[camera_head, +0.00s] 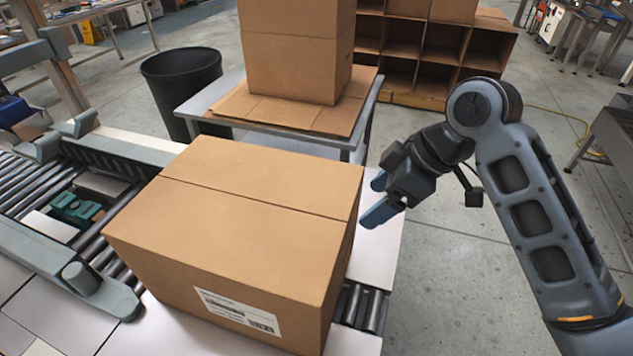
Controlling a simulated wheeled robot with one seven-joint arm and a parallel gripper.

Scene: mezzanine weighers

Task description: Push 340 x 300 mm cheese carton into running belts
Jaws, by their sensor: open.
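A closed brown cardboard carton (232,220) with a white label on its near side sits in the middle of the camera_head view, on a light bench top with rollers. My gripper (370,198) is at the carton's right side with its blue fingers pointing left. The fingers are apart and hold nothing. I cannot tell whether a fingertip touches the carton. To the left is a machine with a roller conveyor (20,183) and grey side housings (50,262). The carton's left edge is beside these. The belts themselves are not clearly visible.
A small table (203,104) behind the carton holds flat cardboard and another carton (295,55). A black bin (183,90) stands to its left. A yellow cable (570,118) lies on the floor at right. The floor right of the bench is open.

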